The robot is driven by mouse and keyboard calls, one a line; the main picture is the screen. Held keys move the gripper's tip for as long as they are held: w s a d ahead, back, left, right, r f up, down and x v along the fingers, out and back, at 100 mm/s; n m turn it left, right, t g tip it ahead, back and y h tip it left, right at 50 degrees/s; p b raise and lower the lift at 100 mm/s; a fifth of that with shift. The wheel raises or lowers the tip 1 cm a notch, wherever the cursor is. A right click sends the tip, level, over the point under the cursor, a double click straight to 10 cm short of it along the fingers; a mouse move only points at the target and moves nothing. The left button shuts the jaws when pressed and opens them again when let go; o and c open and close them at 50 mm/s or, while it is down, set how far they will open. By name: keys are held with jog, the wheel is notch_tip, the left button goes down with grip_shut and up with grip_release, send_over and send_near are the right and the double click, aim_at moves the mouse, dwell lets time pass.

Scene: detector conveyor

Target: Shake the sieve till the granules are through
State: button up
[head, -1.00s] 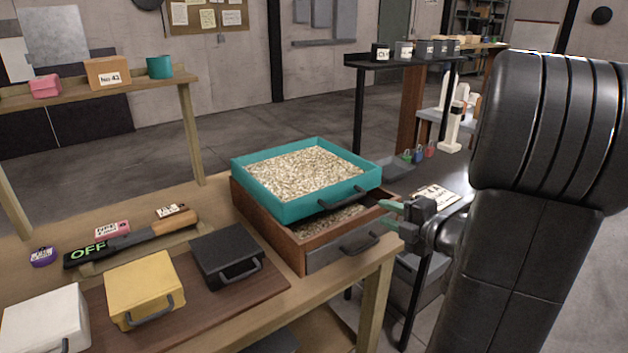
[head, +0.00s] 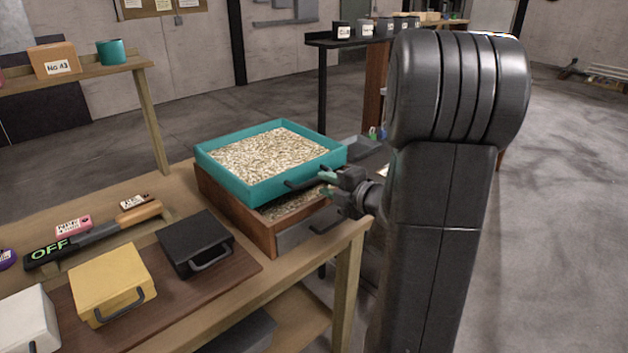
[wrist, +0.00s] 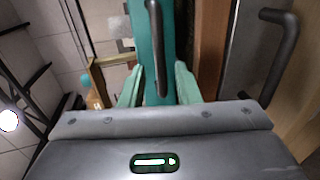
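The sieve (head: 232,184) is a teal square tray full of pale granules (head: 268,153). It sits on a brown wooden box (head: 235,218) with some granules visible inside. The sieve's dark handle (head: 303,183) sticks out from its front; it also shows in the wrist view (wrist: 155,45). My gripper (head: 325,184) is at the handle's right end. In the wrist view my gripper (wrist: 160,84) has its two green fingers apart, with the handle's end between them and a gap on each side. Whether a finger touches the sieve wall is unclear.
Below the sieve handle, the box has a grey front with its own handle (head: 328,222), also close on the right in the wrist view (wrist: 280,55). Black (head: 195,243), yellow (head: 112,283) and white (head: 25,320) lidded boxes stand left on the bench. Open floor lies right.

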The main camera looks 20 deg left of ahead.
aim_at(316, 181)
jog(key=x, duration=0.5)
jog(key=shift+a, duration=0.1)
grip_shut()
jog(key=shift+f, duration=0.1)
